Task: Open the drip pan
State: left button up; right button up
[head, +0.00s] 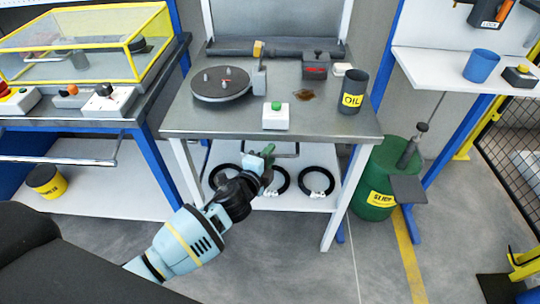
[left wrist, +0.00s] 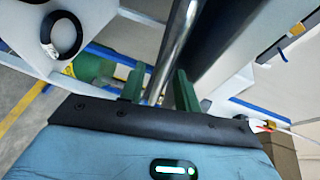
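The drip pan's metal bar handle (head: 288,154) shows under the front edge of the middle table. The pan itself is mostly hidden beneath the tabletop. My right gripper is not in view.
The middle table (head: 205,120) carries a turntable (head: 221,83), a green-button box (head: 276,115) and an OIL cup (head: 352,90). Black rings (head: 318,182) lie on its lower shelf. A green drum (head: 378,185) stands at right. The floor in front is clear.

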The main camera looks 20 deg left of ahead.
pick_arm(q)
jog(key=shift+w+d, duration=0.1)
jog(key=shift+w, duration=0.35)
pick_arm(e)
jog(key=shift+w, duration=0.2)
pick_arm(q)
grip_shut()
jog(key=shift+f, duration=0.1)
